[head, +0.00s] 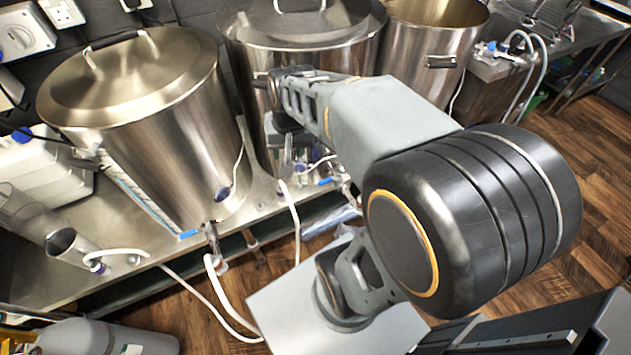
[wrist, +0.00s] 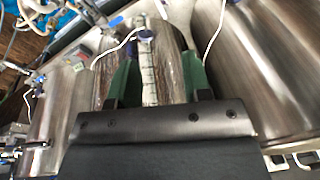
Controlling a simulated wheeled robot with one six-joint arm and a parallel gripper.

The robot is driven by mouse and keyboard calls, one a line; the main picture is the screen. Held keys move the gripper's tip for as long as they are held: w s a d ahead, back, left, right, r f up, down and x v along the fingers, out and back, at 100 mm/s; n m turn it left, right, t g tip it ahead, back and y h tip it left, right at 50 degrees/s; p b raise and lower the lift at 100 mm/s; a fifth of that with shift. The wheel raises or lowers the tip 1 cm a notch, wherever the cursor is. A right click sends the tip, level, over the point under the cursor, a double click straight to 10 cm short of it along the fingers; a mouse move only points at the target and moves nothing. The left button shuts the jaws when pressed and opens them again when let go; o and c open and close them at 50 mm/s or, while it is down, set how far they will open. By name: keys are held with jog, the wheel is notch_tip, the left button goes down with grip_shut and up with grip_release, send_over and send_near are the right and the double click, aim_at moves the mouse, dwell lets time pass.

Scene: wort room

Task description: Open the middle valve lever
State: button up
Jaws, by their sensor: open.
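The middle kettle (head: 300,45) is a lidded steel vessel in the head view, with my arm across its front. Its valve lever cannot be made out clearly; a small blue piece (head: 327,181) shows low in front of it, and I cannot tell whether it is the lever. In the wrist view my gripper (wrist: 161,85) is open, its two green fingers apart against a steel vessel wall. A marked sight tube (wrist: 148,70) with a dark blue fitting (wrist: 147,36) shows between the fingers. I cannot tell whether anything touches it. My fingertips are mostly hidden in the head view.
A lidded kettle (head: 150,95) stands left, with a low outlet (head: 212,236) and white hose (head: 215,290). An open kettle (head: 432,45) stands right. Hoses hang at the bench front. Jugs (head: 70,245) stand at the bench's left, and a grey cylinder (head: 105,338) is lower left.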

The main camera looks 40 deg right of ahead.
jog(key=w+d+f+m+g+y+b, duration=0.2)
jog(key=w+d+f+m, duration=0.4)
jog(key=d+f+m, duration=0.45)
jog(key=m+y+b, duration=0.2)
jog(key=m, duration=0.2)
send_near(324, 181)
jog(key=x, duration=0.8)
jog(key=shift+f, duration=0.1)
jog(key=shift+c, duration=0.3)
jog(key=shift+d, duration=0.1)
grip_shut()
